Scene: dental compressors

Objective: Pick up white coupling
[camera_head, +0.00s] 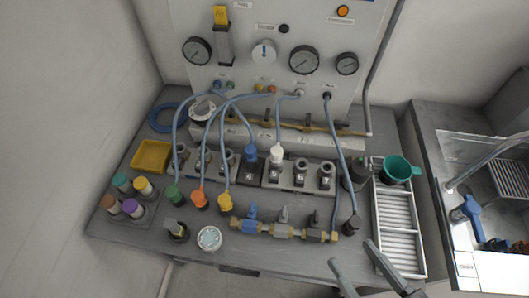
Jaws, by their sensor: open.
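The white coupling (277,154) sits upright on the socket block behind the table's middle, at the post left of the one marked 6. A blue-grey hose rises from its top to the panel. A blue coupling (250,154) stands just left of it at the post marked 4. My gripper (352,254) is at the bottom right, its two dark fingers apart with nothing seen between them. It is in front of and to the right of the white coupling, well apart from it.
Green (174,193), orange (200,199) and yellow (225,203) couplings with hoses stand left. A brass valve manifold (283,230) lies in front. A slatted white tray (397,222) and green funnel (398,169) are right. The gauge panel (270,60) rises behind; several hoses hang before it.

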